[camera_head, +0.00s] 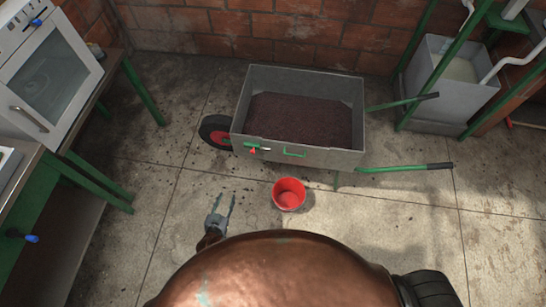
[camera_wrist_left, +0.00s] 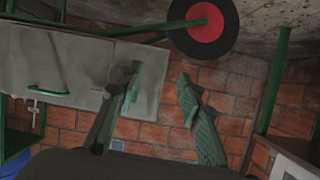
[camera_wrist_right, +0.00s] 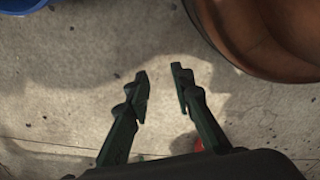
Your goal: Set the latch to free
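A grey wheelbarrow (camera_head: 300,135) with dark contents stands by the brick wall. A small red and green fitting, which looks like the latch (camera_head: 253,150), is on its near side close to the wheel. Its setting is too small to read. My left gripper (camera_head: 222,202) is open and empty, below and left of the latch and apart from it.
A red bucket (camera_head: 289,193) stands on the floor in front of the wheelbarrow. The wheelbarrow handles (camera_head: 405,168) stick out to the right. A table with a white oven-like machine (camera_head: 50,75) is at the left. A grey tank (camera_head: 450,90) stands at the back right.

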